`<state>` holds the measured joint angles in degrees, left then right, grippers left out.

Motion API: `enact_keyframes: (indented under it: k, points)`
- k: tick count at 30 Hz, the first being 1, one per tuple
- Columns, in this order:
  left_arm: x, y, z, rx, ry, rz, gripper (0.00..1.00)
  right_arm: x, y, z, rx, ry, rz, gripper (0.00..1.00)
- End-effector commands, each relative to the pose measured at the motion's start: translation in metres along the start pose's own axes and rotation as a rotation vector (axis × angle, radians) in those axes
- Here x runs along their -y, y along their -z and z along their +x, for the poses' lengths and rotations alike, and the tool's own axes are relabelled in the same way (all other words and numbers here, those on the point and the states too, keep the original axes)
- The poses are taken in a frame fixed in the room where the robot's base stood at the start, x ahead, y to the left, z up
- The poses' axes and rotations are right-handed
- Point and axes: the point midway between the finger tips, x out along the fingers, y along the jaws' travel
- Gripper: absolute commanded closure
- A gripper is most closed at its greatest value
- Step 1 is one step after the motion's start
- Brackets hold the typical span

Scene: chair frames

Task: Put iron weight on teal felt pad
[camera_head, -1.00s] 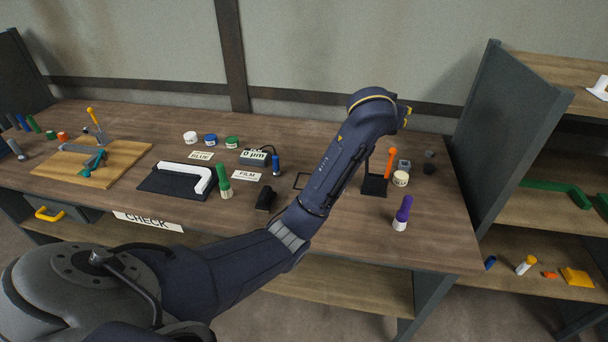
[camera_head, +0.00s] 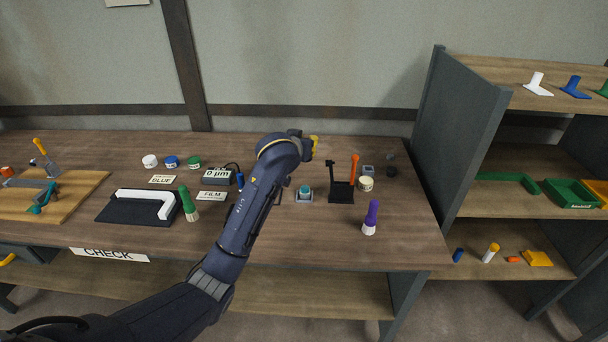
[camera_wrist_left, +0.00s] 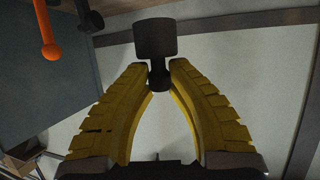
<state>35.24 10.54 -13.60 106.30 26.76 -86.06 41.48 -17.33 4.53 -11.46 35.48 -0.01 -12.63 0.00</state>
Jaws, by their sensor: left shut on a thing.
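My left gripper (camera_wrist_left: 158,72) is shut on the iron weight (camera_wrist_left: 155,38). It grips the narrow neck of this dark, cylinder-shaped piece, whose wide body lies beyond the fingertips in the left wrist view. In the head view only a bit of yellow finger (camera_head: 314,146) shows at the arm's end, and the weight is hidden there. A small round teal patch, which looks like the teal felt pad (camera_head: 305,189), sits on a grey square base on the bench. My gripper is above and behind it in the picture, apart from it. My right gripper is not in view.
A grey shelf panel (camera_head: 458,150) rises at the bench's right end. The bench front below the teal patch is clear.

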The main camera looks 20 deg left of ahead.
Motion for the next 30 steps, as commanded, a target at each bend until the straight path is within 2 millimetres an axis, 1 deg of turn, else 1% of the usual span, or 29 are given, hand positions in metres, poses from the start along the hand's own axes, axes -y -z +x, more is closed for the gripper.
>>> enact_keyframes:
  k: [1, 3, 6, 9, 12, 19, 27, 30]
  points:
    - [0.001, -0.012, 0.004, 0.002, 0.001, 0.002, 1.0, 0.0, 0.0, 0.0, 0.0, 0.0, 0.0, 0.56]
    - [0.001, -0.025, 0.01, 0.002, 0.001, 0.001, 1.0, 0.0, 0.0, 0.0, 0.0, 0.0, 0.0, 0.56]
    - [0.001, -0.042, 0.017, 0.001, 0.001, 0.001, 1.0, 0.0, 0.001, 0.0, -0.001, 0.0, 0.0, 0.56]
    - [0.001, -0.054, 0.022, -0.001, 0.001, 0.001, 1.0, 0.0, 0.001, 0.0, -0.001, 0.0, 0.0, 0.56]
    - [0.0, -0.062, 0.026, -0.001, 0.0, 0.0, 1.0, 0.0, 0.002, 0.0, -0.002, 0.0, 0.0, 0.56]
    - [0.0, -0.072, 0.03, -0.002, 0.0, 0.0, 1.0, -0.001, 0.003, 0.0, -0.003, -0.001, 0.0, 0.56]
    - [0.001, -0.101, 0.042, 0.0, 0.001, 0.0, 1.0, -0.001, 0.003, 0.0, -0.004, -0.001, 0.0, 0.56]
    - [0.001, -0.106, 0.044, -0.002, 0.001, 0.0, 1.0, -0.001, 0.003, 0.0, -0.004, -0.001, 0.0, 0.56]
